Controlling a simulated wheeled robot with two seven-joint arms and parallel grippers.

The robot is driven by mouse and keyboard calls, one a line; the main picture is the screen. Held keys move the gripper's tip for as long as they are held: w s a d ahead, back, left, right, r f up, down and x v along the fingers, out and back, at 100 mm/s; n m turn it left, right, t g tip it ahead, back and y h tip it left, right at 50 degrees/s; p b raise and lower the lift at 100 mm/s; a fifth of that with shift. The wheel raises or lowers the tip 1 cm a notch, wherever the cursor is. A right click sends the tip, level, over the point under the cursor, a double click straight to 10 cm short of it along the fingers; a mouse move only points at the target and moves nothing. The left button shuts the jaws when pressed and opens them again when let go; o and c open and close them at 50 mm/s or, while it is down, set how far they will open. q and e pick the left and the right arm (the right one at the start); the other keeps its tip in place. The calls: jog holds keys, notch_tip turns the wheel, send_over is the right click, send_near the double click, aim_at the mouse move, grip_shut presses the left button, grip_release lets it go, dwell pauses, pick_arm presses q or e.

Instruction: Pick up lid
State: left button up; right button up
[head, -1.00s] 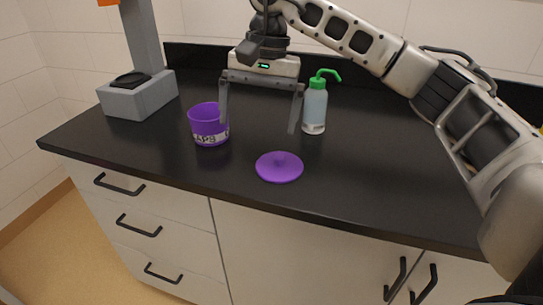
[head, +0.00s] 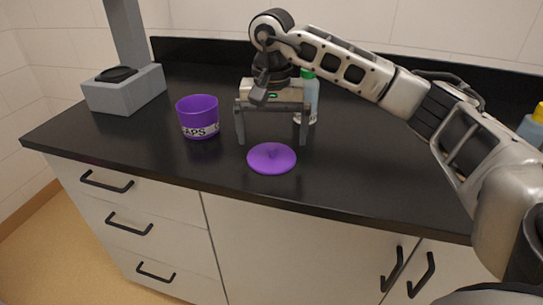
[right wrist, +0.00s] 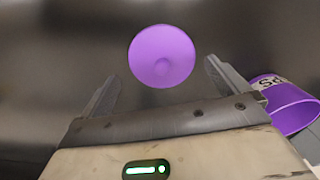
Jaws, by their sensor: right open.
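The purple lid (head: 271,158) lies flat on the black counter near its front edge, with a small raised knob in its middle. In the right wrist view the lid (right wrist: 162,56) shows ahead of and between the fingers. My right gripper (head: 272,141) is open and empty, just behind the lid in the head view, with its fingers pointing down; its open fingers also show in the right wrist view (right wrist: 160,80). A purple cup (head: 198,117) with a white lettered label stands upright left of the gripper; part of it shows in the right wrist view (right wrist: 287,106). My left gripper is not in view.
A clear bottle with a green top (head: 312,96) stands behind the right gripper, partly hidden by it. A grey stand (head: 124,91) with a black top piece is at the back left. A yellow-capped bottle (head: 534,124) is at the right edge. The counter (head: 350,170) right of the lid is clear.

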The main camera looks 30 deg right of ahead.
aim_at(272, 150)
notch_tip(272, 150, down, 4)
jog(key=shift+f, duration=0.1)
jog(key=c, duration=0.6)
jog(key=shift+c, duration=0.2)
